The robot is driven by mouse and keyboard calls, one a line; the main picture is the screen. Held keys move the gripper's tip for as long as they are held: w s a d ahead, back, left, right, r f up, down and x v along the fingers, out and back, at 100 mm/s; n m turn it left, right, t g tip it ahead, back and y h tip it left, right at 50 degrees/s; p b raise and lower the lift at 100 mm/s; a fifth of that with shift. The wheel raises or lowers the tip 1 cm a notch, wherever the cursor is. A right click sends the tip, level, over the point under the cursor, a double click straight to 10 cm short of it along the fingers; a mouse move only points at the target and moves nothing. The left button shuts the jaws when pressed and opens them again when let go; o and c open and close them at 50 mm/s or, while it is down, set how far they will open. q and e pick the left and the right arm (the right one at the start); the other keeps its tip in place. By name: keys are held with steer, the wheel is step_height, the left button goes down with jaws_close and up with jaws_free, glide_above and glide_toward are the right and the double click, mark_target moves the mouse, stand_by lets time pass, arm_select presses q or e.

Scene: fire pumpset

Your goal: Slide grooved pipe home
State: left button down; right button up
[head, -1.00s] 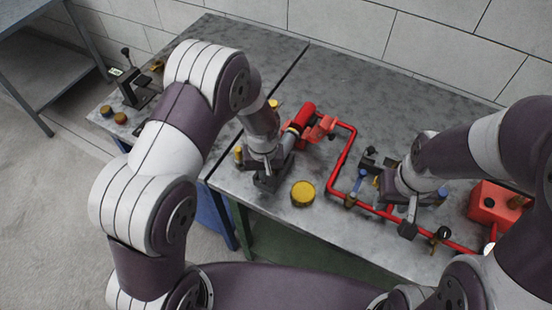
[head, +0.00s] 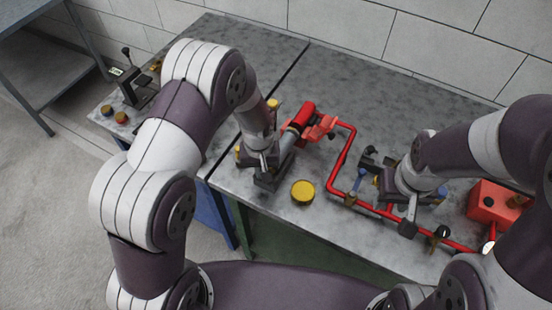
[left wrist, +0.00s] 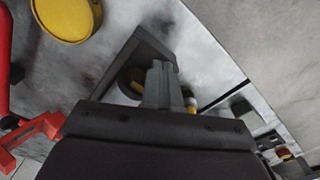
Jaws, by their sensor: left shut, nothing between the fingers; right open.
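A grey pipe (head: 289,139) lies at a slant on the bench, its far end at a red cylindrical fitting (head: 304,114). A red bracket (head: 320,129) stands beside that fitting. My left gripper (head: 263,164) is at the near end of the pipe, over a dark stand (head: 272,178); whether it touches the pipe is hidden. In the left wrist view its fingers (left wrist: 163,82) are together with nothing between them, in front of a dark angular frame (left wrist: 150,43). My right gripper (head: 384,188) is open above the red pipework (head: 343,160), around or beside a fitting; I cannot tell which.
A yellow round cap (head: 303,192) sits near the bench's front edge and also shows in the left wrist view (left wrist: 67,16). A red box (head: 490,205) stands at the right. A small dark vise (head: 132,86) is at the far left. The bench's back middle is clear.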

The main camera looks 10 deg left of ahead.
arm_select(q)
steer(key=shift+w+d, duration=0.2)
steer(key=shift+w, duration=0.4)
steer(key=shift+w+d, duration=0.2)
steer(key=shift+w, duration=0.35)
stand_by(0.4)
steer(key=shift+s+a, duration=0.25)
steer(key=shift+s, duration=0.35)
step_height(320, 180, up, 7)
steer(key=p, duration=0.6)
stand_by(0.3)
